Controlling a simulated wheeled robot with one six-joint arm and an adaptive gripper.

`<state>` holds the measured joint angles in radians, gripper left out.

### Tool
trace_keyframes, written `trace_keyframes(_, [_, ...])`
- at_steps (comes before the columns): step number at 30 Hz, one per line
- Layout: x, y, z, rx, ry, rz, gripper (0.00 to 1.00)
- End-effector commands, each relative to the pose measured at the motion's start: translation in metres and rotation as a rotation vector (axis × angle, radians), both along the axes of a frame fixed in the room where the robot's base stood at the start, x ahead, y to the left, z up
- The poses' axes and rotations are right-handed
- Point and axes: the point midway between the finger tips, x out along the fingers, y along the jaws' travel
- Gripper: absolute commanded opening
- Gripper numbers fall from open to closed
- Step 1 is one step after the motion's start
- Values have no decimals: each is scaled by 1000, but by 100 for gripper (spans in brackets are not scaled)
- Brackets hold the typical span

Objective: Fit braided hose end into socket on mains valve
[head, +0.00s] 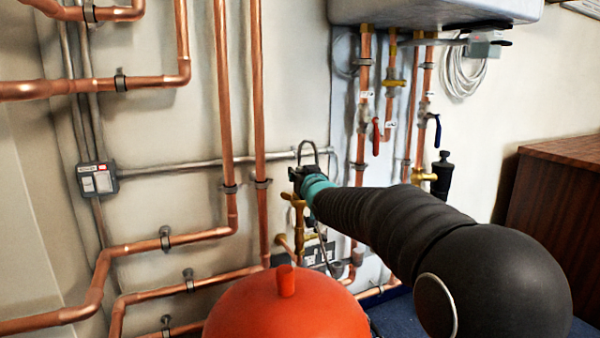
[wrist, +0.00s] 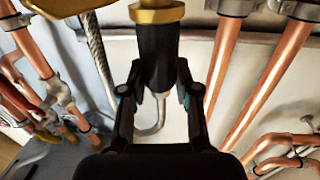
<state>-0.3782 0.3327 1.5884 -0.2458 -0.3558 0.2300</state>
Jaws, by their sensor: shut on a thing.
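My gripper (head: 306,180) is at the far end of my dark arm, in front of the wall pipework. In the wrist view my gripper (wrist: 159,95) is shut on the black sleeve of the braided hose end (wrist: 158,55), one finger on each side. The grey hose (head: 308,146) loops above the gripper in the head view. Its braid (wrist: 97,50) shows beside the sleeve in the wrist view. A brass collar (wrist: 157,13) lies in line with the sleeve's end. The brass mains valve (head: 298,212) is just below the gripper. I cannot tell whether the end is seated in the socket.
Copper pipes (head: 225,100) run vertically left of the gripper. More pipes with a red lever (head: 376,136) and a blue lever (head: 435,128) are to its right. A rounded orange object (head: 287,312) is below. A brown cabinet (head: 560,195) stands at the right.

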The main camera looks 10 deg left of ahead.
Motion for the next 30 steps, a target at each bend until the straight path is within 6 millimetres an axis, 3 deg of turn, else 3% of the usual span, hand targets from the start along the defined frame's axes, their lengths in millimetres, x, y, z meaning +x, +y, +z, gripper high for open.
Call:
trace_keyframes(15, [0,0,-4,0,-1,0,0])
trace_keyframes(16, [0,0,-4,0,-1,0,36])
trace_keyframes(19, [0,0,-4,0,-1,0,60])
trace_keyframes(30, [-3,-1,-4,0,0,0,60])
